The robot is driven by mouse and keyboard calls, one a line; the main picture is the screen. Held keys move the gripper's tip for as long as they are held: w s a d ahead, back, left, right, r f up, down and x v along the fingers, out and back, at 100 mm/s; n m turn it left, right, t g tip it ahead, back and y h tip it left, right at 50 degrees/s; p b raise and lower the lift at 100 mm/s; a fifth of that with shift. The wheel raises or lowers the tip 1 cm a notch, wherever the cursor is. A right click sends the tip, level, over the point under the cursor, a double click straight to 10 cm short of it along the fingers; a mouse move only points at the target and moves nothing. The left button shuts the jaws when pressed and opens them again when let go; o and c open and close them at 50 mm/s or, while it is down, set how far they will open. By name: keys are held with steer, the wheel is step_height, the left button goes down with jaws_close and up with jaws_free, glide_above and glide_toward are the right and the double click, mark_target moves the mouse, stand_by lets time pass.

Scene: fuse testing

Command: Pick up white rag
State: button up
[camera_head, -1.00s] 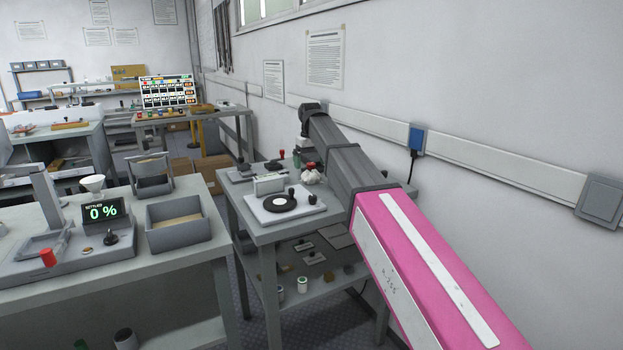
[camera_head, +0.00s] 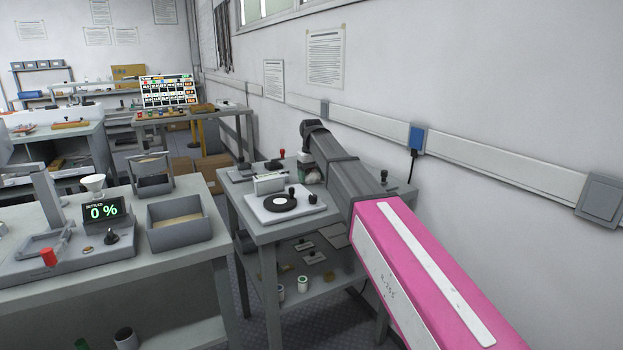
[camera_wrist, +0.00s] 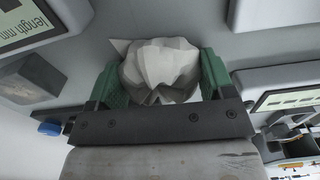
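The white rag (camera_wrist: 160,66) is a crumpled, faceted bundle on a grey surface in the wrist view. My gripper (camera_wrist: 162,78) has its two green fingers on either side of it, spread about as wide as the rag. The fingers look open, and firm contact does not show. The rag's near lower part is hidden behind the dark gripper bar. In the head view, my gripper (camera_head: 309,172) is low over the far right part of the small grey table (camera_head: 262,232), and the arm hides most of that spot.
A scale-like device with a black round plate (camera_head: 287,204) stands at the table's front. In the wrist view, a device with a display (camera_wrist: 290,98) lies close on the right and another labelled device (camera_wrist: 35,22) at upper left. The wall (camera_head: 480,90) is close on the right.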

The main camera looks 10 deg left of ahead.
mark_target(309, 172)
stand_by(0.3)
steer(key=shift+r, duration=0.5)
steer(key=r, duration=0.3)
steer(key=shift+s+a+r, duration=0.3)
steer(key=shift+a+r, duration=0.1)
steer(key=s+a+r, duration=0.4)
steer(key=a, duration=0.1)
steer(key=s+a+r, duration=0.2)
steer(key=a, duration=0.1)
steer(key=shift+s+a+r, duration=0.15)
steer(key=shift+s+a, duration=0.05)
steer(key=shift+s, duration=0.05)
steer(key=shift+o, duration=0.3)
steer(key=shift+d, duration=0.1)
